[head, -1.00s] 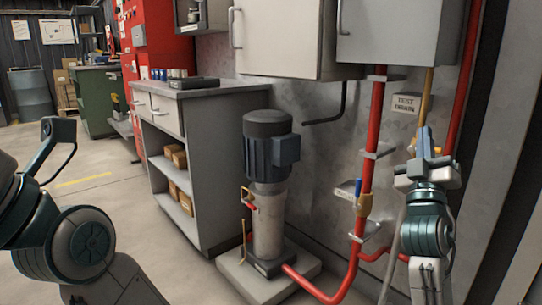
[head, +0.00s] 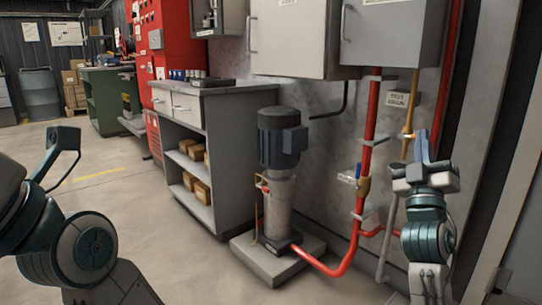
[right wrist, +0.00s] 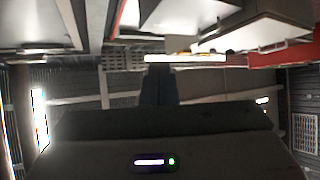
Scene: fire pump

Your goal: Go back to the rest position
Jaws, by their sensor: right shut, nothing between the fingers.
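My right gripper (head: 422,148) points upward at the right of the head view, in front of the wall and the pipes. Its fingers are together with nothing between them. In the right wrist view the shut fingers (right wrist: 158,84) stand in the middle, with cabinet undersides above them. My left arm comes in from the left of the head view; its gripper is not in view, only links and a camera bracket of mine.
The grey pump (head: 279,175) stands on a plinth (head: 262,262) with a red pipe (head: 365,150) rising beside my right arm. A grey workbench (head: 228,150) and wall cabinets (head: 302,38) are behind. Open floor (head: 150,225) lies at the left.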

